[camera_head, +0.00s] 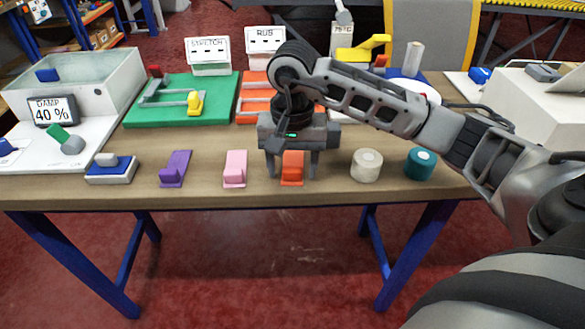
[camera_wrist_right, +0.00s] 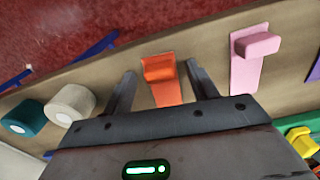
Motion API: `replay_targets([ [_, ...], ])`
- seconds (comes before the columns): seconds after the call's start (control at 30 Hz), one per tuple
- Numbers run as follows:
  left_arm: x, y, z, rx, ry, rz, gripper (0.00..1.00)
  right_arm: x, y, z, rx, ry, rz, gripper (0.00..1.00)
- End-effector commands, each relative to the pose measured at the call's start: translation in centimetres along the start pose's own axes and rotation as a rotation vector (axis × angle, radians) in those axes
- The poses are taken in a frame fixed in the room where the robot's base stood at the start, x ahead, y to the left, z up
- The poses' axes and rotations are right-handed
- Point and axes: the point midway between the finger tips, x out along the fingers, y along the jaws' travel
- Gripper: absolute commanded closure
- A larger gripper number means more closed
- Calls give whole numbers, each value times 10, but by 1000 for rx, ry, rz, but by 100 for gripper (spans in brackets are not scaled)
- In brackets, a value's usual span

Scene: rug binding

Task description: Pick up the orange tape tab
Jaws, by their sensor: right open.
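The orange tape tab (camera_head: 292,170) lies near the front edge of the wooden table (camera_head: 330,192), a flat strip with a raised block at its front end. My right gripper (camera_head: 292,174) comes down over it with one finger on each side. In the right wrist view the tab (camera_wrist_right: 164,90) shows between the two open fingers (camera_wrist_right: 163,82), with a gap on both sides. The gripper is open and empty. My left gripper is not in view.
A pink tab (camera_head: 235,168) and a purple tab (camera_head: 175,168) lie to the left. A cream roll (camera_head: 367,165) and a teal roll (camera_head: 420,163) stand to the right. A green board (camera_head: 180,112) and an orange board (camera_head: 252,105) lie behind.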

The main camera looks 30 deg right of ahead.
Motion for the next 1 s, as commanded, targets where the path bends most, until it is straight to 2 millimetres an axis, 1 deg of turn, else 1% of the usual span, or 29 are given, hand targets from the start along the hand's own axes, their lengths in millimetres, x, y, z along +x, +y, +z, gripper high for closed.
replay_targets([
  [0.1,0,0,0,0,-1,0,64,0,0,0,0,0,0,42],
  [0.17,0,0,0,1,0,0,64,0,0,0,0,0,0,58],
  [0.2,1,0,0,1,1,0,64,0,0,0,0,0,0,70],
  [0.27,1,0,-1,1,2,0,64,0,0,0,0,0,0,86],
  [0.3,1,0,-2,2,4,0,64,0,0,0,0,0,0,90],
  [0.57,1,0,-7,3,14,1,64,-1,0,0,0,1,-1,90],
  [0.73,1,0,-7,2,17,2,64,-8,-1,0,-1,2,-2,90],
  [0.83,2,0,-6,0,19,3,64,-22,-1,-1,-1,5,-3,90],
  [0.9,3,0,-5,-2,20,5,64,-36,-1,1,-3,6,-4,90],
  [0.97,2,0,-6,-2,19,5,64,-49,-3,14,-8,5,-5,90],
  [1.0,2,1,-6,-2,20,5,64,-59,-3,22,-8,7,-6,90],
])
